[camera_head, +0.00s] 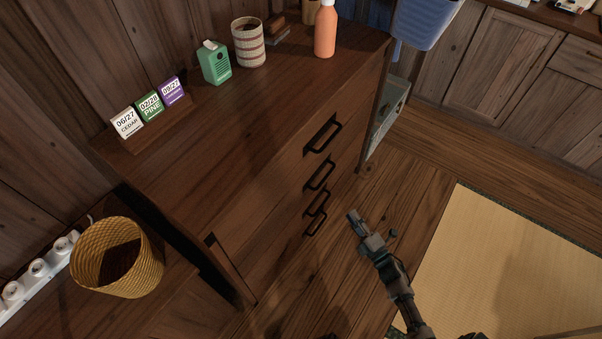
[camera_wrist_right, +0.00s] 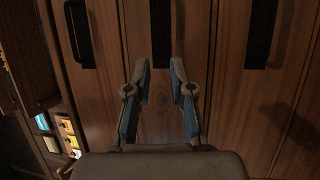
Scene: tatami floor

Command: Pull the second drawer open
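The dark wooden chest of drawers (camera_head: 235,130) has several black bar handles in a column on its front. The second handle from the top (camera_head: 319,174) is below the top handle (camera_head: 322,133). I cannot tell whether that handle is the second one. My left gripper is not in view.
On the chest stand an orange bottle (camera_head: 325,30), a woven cup (camera_head: 248,45), a green box (camera_head: 213,63) and small date cards (camera_head: 149,105). A yellow basket (camera_head: 117,260) is at lower left. A blue bin (camera_head: 425,22) hangs beyond the chest. Floor before the drawers is clear.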

